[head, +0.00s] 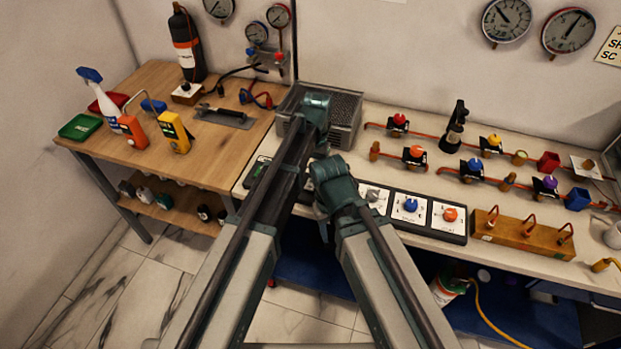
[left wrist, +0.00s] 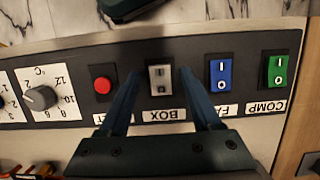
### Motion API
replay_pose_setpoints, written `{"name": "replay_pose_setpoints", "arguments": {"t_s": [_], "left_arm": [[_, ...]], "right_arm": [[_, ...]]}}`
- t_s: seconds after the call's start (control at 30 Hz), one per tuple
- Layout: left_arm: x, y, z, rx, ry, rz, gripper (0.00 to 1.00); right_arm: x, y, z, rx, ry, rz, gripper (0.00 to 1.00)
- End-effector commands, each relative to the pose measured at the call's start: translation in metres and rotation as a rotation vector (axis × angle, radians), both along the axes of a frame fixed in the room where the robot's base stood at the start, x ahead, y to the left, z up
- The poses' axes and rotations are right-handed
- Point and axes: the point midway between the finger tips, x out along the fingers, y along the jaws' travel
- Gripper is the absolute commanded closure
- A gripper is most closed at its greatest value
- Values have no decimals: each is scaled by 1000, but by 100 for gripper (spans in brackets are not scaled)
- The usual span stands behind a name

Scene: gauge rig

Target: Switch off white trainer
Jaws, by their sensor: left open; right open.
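The trainer panel (head: 468,222) is a long dark strip on the bench front, with white dial plates in the head view. In the left wrist view the white rocker switch (left wrist: 160,80) sits on the panel (left wrist: 200,48) above an upside-down BOX label. My left gripper (left wrist: 158,75) is open, one finger on each side of this switch, with nothing held. Which way the rocker is tipped is unclear. In the head view my left gripper (head: 316,108) is over the panel and my right gripper (head: 332,178) is beside it; their fingertips are hidden. The arms cover the switches there.
In the left wrist view a red button (left wrist: 102,85), a blue rocker (left wrist: 220,72) and a green rocker (left wrist: 277,72) flank the white one. A grey dial (left wrist: 40,97) is further left. A mesh-topped box (head: 345,105) stands behind my grippers.

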Motion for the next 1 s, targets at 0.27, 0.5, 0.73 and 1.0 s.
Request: {"name": "replay_pose_setpoints", "arguments": {"t_s": [0.27,0.5,0.73,1.0], "left_arm": [[2,0,6,0,-1,0,35],[7,-2,31,0,-1,0,35],[16,-5,66,0,0,0,35],[26,-9,108,0,0,0,35]], "right_arm": [[0,0,6,0,0,0,50],[0,0,31,0,0,0,50],[0,0,66,0,0,0,50],[0,0,108,0,0,1,50]]}}
